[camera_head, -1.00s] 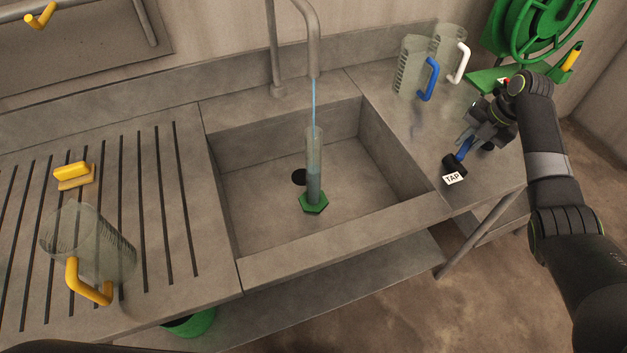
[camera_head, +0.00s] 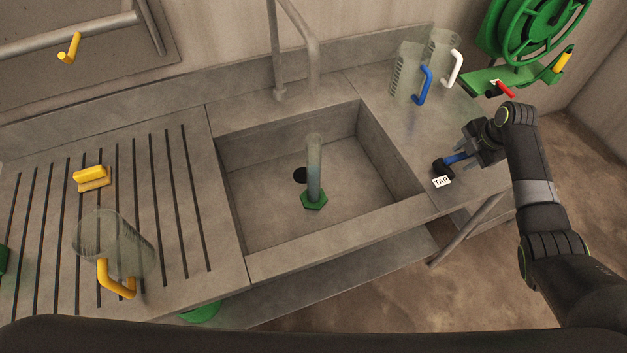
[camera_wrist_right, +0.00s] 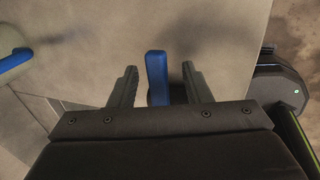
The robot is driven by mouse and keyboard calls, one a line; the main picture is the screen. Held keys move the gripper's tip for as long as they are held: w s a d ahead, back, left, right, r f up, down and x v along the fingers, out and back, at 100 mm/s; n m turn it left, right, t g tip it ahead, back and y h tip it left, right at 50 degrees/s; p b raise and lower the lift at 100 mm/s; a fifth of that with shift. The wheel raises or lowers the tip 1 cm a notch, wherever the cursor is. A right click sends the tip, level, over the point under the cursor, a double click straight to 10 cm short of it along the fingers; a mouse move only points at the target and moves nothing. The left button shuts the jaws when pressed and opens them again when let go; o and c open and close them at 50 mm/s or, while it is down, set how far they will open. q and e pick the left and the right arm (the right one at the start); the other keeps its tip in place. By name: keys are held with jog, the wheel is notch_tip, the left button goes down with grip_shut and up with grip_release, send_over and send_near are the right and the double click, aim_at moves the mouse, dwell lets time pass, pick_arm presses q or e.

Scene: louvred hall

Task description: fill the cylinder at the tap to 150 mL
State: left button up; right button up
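The measuring cylinder (camera_head: 314,172) stands upright on its green hexagonal base (camera_head: 313,201) in the sink, below the spout (camera_head: 314,75). Bluish water fills much of it; its marks are too small to read. No stream falls from the spout. The tap's blue lever (camera_head: 456,158) sits on a black body labelled TAP (camera_head: 442,182), on the counter right of the sink. My right gripper (camera_head: 473,152) is at the lever. In the right wrist view the lever (camera_wrist_right: 157,78) stands between the open fingers (camera_wrist_right: 159,72), with a gap on each side. My left gripper is out of view.
Clear jugs with blue (camera_head: 424,86) and white (camera_head: 453,68) handles stand behind the tap. A yellow-handled jug (camera_head: 115,250) and a yellow sponge (camera_head: 92,178) are on the drainboard. A green hose reel (camera_head: 535,35) hangs at the right.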

jog(key=shift+r, duration=0.1)
notch_tip(320, 180, up, 7)
jog(key=p, duration=0.7)
jog(key=shift+s+d, duration=0.25)
jog(key=shift+s, duration=0.2)
jog(key=b+v, duration=0.4)
jog(key=v, duration=1.3)
jog(key=shift+r, duration=0.2)
